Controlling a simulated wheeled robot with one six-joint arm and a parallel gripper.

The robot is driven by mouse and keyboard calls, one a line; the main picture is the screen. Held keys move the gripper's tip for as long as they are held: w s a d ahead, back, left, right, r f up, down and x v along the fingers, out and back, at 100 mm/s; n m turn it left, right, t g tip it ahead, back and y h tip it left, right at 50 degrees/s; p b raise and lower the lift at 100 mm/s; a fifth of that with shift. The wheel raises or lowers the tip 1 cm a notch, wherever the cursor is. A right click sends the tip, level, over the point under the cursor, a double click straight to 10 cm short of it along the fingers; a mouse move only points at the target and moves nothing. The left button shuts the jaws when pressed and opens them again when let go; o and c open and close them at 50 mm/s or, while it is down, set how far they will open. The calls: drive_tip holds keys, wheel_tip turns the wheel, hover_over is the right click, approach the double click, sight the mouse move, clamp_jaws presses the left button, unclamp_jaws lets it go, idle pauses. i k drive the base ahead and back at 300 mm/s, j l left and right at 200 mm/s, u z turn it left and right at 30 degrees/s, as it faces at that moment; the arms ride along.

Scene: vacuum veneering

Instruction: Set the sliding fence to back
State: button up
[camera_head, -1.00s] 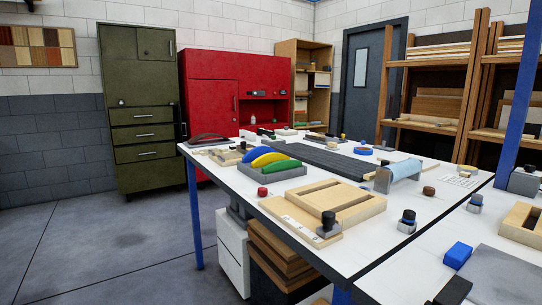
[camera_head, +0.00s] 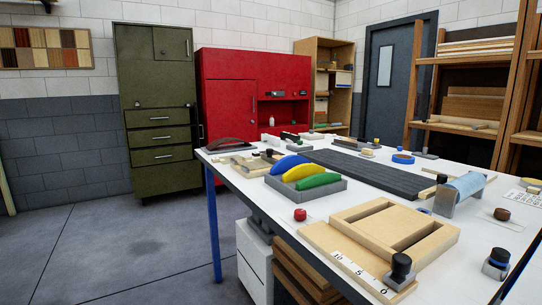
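A pale wooden frame (camera_head: 335,262) with a raised rim lies on the near part of the white workbench. A white scale strip (camera_head: 358,273) marked 10, 5 and 0 runs along its front edge. A small metal slider with a black knob (camera_head: 400,270) sits at the 0 end of the scale, at the right; it looks like the sliding fence, but I cannot be sure. My gripper is not in view.
The white workbench (camera_head: 318,210) also bears a grey rack with blue, yellow and green curved pieces (camera_head: 305,175), a red knob (camera_head: 300,215), a dark slatted bed (camera_head: 370,180) and a light-blue roll (camera_head: 466,186). Open floor (camera_head: 130,245) lies at the left.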

sight(269, 151)
drive_tip(key=i+j+z, duration=0.1)
drive_tip(key=i+j, duration=0.4)
drive_tip(key=i, duration=0.3)
drive_tip(key=i+j+z, duration=0.1)
drive_tip(key=i+j, duration=0.45)
drive_tip(key=i, duration=0.2)
drive_tip(key=i+j, duration=0.6)
drive_tip(key=i, duration=0.15)
drive_tip(key=l+z, duration=0.05)
